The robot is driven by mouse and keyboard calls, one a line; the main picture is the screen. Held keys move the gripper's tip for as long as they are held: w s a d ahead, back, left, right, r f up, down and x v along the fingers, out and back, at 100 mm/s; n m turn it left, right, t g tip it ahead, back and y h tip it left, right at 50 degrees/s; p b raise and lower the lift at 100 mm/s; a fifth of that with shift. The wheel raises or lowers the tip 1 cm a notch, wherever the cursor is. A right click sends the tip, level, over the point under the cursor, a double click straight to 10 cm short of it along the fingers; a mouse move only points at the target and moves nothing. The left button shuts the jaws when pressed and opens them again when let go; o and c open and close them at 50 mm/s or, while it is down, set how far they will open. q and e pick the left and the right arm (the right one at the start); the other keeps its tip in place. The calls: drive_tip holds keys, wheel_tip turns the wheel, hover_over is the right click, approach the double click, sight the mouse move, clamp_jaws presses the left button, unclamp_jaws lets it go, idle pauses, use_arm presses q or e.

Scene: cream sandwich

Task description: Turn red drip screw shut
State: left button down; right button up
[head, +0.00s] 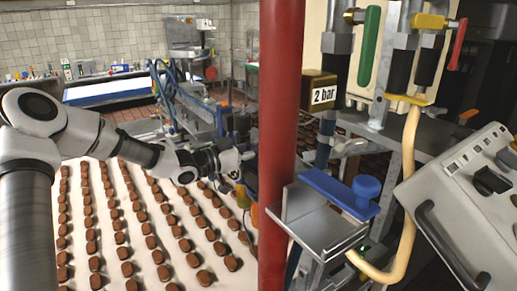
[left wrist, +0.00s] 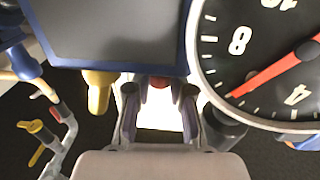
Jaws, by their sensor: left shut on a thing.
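The red drip screw (left wrist: 160,82) shows in the left wrist view as a small red part under a dark blue-framed panel (left wrist: 110,30), between my fingertips. My left gripper (left wrist: 159,92) is shut on it, with one finger on each side; the exact contact is partly hidden. In the head view my left gripper (head: 243,161) reaches in from the left to the machine just left of a red column, and the screw cannot be made out there. My right gripper is in neither view.
A round gauge (left wrist: 265,60) with a red needle and a yellow knob (left wrist: 98,90) flank the gripper. The red column (head: 281,140) stands close to its right. Brown pieces in rows cover a pale belt (head: 135,215) below. A grey control box (head: 470,200) is at right.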

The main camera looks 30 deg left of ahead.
use_arm(q)
drive_tip(key=m+g+h, duration=0.3)
drive_tip(key=h, duration=0.1)
drive_tip(key=shift+w, duration=0.2)
drive_tip(key=shift+f+m+g+h, duration=0.15)
drive_tip(key=shift+m+g+h, duration=0.65)
drive_tip(key=c, duration=1.3)
unclamp_jaws()
drive_tip(key=shift+w+d, duration=0.25)
drive_tip(key=shift+d, duration=0.05)
drive_tip(key=v, duration=1.2)
drive_tip(key=shift+f, duration=0.1)
